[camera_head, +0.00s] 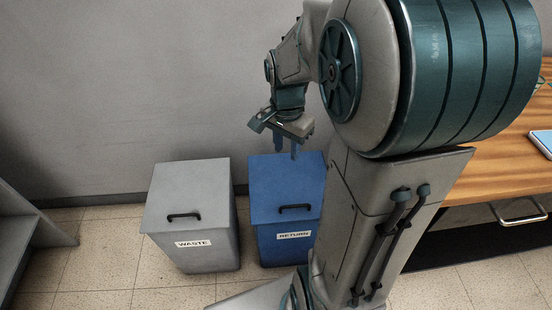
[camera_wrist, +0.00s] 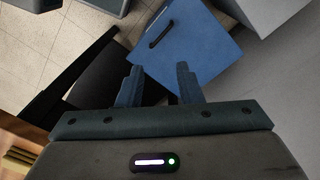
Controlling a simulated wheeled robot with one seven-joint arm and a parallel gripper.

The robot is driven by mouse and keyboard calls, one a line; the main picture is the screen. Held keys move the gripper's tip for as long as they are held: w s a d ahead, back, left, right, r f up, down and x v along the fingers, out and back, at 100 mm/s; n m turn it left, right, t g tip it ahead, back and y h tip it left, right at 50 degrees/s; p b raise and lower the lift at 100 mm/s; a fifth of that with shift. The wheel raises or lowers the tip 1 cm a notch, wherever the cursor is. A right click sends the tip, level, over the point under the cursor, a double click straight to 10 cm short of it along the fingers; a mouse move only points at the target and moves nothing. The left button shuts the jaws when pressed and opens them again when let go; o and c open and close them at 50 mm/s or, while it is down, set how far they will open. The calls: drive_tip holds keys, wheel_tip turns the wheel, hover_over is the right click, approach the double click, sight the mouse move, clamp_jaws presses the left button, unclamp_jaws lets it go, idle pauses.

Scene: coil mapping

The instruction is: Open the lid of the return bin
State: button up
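The blue return bin (camera_head: 275,240) stands on the floor against the wall, with a white RETURN label on its front. Its blue lid (camera_head: 283,178) is shut and has a black handle (camera_head: 295,208) near the front edge. In the wrist view the lid (camera_wrist: 205,55) and its handle (camera_wrist: 160,31) lie beyond the fingers. My gripper (camera_head: 286,148) is above the back part of the lid. In the wrist view my gripper (camera_wrist: 158,75) has its two fingers wide apart with nothing between them. The handle is apart from the fingers.
A grey waste bin (camera_head: 190,220) with a black handle stands just left of the return bin. A wooden desk (camera_head: 500,150) with a metal drawer handle is at the right. A grey panel (camera_head: 25,235) is at the far left. Tiled floor in front of the bins is clear.

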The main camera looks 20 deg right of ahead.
drive_tip(key=w+d+f+m+g+b, duration=0.1)
drive_tip(key=w+d+f+m+b, duration=0.3)
drive_tip(key=f, duration=0.5)
drive_tip(key=w+d+f+m+g+b, duration=0.1)
drive_tip(key=d+f+m+b, duration=0.3)
drive_tip(key=f, duration=0.5)
drive_tip(key=m+b, duration=0.1)
drive_tip(key=b, duration=0.1)
hover_over(299, 200)
drive_tip(key=s+a, duration=0.2)
drive_tip(key=s, duration=0.1)
drive_tip(key=shift+y, duration=0.4)
wheel_tip(299, 200, down, 13)
drive_tip(key=shift+s+a+f, duration=0.1)
drive_tip(key=shift+s, duration=0.05)
clamp_jaws()
